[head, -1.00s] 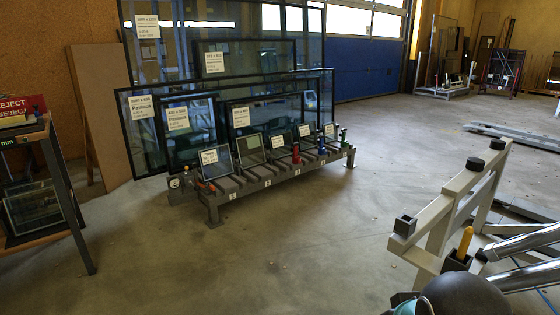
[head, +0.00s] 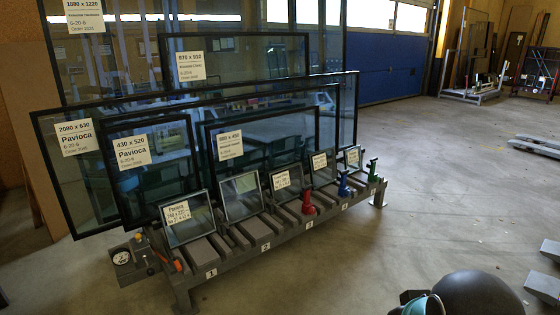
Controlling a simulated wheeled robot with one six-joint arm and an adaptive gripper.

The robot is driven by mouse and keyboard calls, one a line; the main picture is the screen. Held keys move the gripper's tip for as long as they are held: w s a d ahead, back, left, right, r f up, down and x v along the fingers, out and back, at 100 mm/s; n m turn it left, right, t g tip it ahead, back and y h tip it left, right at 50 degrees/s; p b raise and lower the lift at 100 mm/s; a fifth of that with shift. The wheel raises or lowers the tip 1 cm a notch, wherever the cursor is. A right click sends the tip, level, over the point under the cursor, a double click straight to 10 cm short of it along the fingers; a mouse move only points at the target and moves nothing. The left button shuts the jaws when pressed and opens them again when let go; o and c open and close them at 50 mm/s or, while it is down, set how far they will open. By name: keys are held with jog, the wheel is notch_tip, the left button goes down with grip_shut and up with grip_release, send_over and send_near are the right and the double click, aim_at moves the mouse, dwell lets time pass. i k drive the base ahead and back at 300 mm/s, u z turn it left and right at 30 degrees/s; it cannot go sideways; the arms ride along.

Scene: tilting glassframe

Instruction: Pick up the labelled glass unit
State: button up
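Several glass units stand leaning on a dark grey slotted rack (head: 262,243). In the front row are small framed panes: a labelled one at the left (head: 192,230), an unlabelled one (head: 240,198), and labelled ones (head: 288,191), (head: 324,175) and (head: 353,165) further right. Behind them lean larger labelled units marked 430 x 520 (head: 160,185), 600 x 450 (head: 265,150) and 2080 x 630 (head: 75,190). Which labelled unit is meant cannot be told. My gripper is not in view; only rounded parts of my arm show at the bottom right.
Open concrete floor lies to the right; a pale block (head: 543,287) is at the right edge.

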aim_at(240, 194)
jog(key=i, duration=2.45)
jog(key=u, duration=1.4)
jog(key=i, duration=0.5)
jog(key=z, duration=0.05)
